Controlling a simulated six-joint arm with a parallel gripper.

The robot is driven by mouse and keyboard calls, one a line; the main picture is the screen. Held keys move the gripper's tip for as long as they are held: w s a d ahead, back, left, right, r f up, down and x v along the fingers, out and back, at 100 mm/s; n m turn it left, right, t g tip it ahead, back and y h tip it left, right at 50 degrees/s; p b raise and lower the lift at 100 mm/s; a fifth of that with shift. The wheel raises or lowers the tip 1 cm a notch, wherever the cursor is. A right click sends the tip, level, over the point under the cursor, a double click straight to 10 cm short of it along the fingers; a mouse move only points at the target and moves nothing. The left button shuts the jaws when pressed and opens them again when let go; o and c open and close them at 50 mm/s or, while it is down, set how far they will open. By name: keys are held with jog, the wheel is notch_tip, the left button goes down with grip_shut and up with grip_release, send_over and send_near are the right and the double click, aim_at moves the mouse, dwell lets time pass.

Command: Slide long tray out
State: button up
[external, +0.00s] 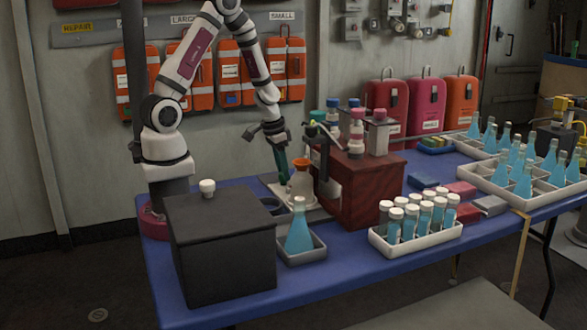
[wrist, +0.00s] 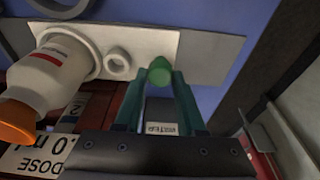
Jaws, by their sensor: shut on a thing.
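The long tray is a flat pale slab. In the wrist view its white part (wrist: 150,43) and grey end (wrist: 212,55) lie over the blue table. A green knob (wrist: 159,70) stands at the tray's near edge. My gripper (wrist: 158,82) has its teal fingers shut on this knob. In the external view my gripper (external: 282,172) points down beside the dark red box (external: 372,190). The tray (external: 272,190) shows only partly there, beneath my gripper. A white bottle with an orange tip (wrist: 45,75) and a white ring (wrist: 117,63) are on or over the tray.
A black box (external: 222,250) stands at the table's front left. A flask (external: 299,230) sits in a small grey tray. A rack of white-capped bottles (external: 415,225) is to the right. Bottles stand on the red box, close to my gripper. Blue table shows between the black box and rack.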

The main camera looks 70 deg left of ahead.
jog(key=shift+a, duration=4.35)
jog(key=o, duration=1)
notch_tip(320, 180, up, 7)
